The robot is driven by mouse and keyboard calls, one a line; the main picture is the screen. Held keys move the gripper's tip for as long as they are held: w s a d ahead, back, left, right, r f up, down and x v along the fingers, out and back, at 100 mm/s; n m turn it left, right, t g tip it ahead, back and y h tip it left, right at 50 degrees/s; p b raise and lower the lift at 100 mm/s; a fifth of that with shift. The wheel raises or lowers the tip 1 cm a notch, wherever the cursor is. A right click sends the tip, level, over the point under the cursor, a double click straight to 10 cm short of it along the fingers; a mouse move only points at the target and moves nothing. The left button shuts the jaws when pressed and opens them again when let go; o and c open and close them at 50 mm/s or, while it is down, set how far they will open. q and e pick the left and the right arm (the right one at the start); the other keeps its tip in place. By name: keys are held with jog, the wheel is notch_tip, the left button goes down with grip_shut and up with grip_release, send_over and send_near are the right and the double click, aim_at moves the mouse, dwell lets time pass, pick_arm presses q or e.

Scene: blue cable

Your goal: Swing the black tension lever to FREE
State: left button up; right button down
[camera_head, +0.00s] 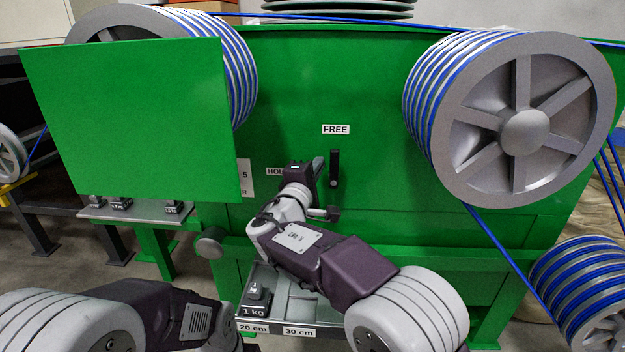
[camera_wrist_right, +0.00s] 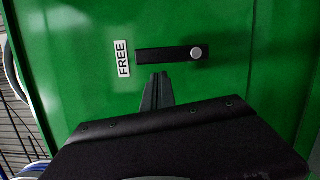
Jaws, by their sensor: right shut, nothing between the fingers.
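The black tension lever (camera_head: 334,170) stands upright on the green panel, its upper end just below the white FREE label (camera_head: 335,129). In the right wrist view the lever (camera_wrist_right: 165,55) lies across the picture, with a silver pivot knob (camera_wrist_right: 196,53) at one end and the FREE label (camera_wrist_right: 123,58) beyond the other. My right gripper (camera_head: 319,166) is just left of the lever; in the wrist view its fingertips (camera_wrist_right: 157,78) are together, empty and close beside the lever. I cannot tell if they touch it. My left gripper is out of view.
The HOLD label (camera_head: 274,171) is partly hidden by my right gripper. A large grey wheel wound with blue cable (camera_head: 523,130) stands to the right. A green plate (camera_head: 130,120) juts out at left. A 1 kg weight (camera_head: 257,297) sits on the shelf below.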

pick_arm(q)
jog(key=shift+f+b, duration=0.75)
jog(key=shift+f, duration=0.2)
pick_arm(e)
jog(key=shift+d+r+m+g, duration=0.3)
jog(key=shift+d+m, duration=0.25)
jog(key=shift+m, duration=0.55)
